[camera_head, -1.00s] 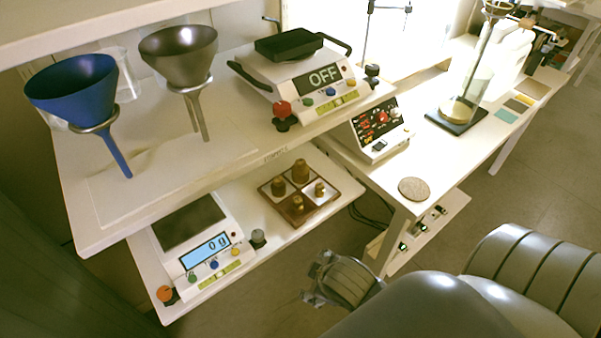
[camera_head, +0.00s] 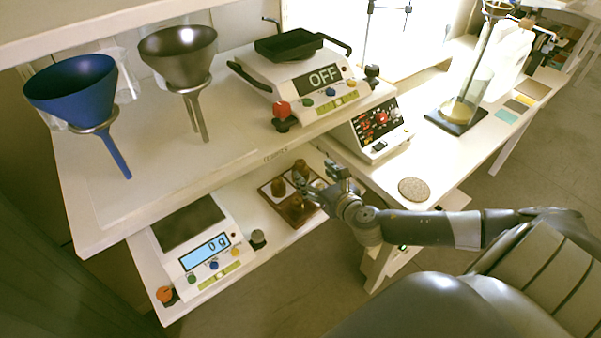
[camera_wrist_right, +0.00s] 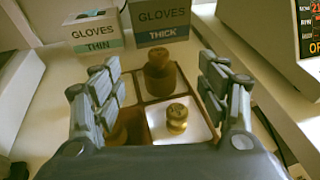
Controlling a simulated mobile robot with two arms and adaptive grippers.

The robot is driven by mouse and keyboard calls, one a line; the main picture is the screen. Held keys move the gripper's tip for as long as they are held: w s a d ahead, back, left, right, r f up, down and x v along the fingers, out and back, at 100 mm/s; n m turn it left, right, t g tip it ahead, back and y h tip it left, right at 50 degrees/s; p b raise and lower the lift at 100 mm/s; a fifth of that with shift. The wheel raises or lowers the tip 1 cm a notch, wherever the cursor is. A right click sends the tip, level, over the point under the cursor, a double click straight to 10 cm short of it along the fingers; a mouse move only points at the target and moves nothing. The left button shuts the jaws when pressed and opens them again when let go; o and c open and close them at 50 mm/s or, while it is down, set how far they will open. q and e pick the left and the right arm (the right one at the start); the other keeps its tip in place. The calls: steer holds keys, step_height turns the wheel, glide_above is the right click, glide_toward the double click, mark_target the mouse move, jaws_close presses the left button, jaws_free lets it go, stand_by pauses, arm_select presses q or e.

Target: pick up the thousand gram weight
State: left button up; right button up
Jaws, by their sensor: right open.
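Several brass weights stand in a wooden tray (camera_head: 266,198) on the lower shelf; their markings are too small to read. The tallest weight (camera_head: 300,168), likely the thousand gram weight, is at the tray's back corner; it also shows in the right wrist view (camera_wrist_right: 160,75), upright between and beyond my fingers. A smaller weight (camera_wrist_right: 177,117) stands nearer in a white compartment. Another weight (camera_wrist_right: 126,125) is partly hidden behind my left-hand finger. My right gripper (camera_head: 321,182) is open and empty at the tray's right side, apart from the tallest weight. My left gripper is not in view.
In the wrist view, a thin-gloves box (camera_wrist_right: 93,32) and a thick-gloves box (camera_wrist_right: 160,22) stand behind the tray. A control box (camera_head: 375,130) is at the right.

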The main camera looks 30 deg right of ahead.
mark_target(303, 165)
steer(key=x, duration=0.9)
steer(key=shift+w+a+f, duration=0.1)
steer(key=shift+f, duration=0.05)
steer(key=shift+c, duration=0.5)
jaws_close()
steer(key=shift+w, duration=0.1)
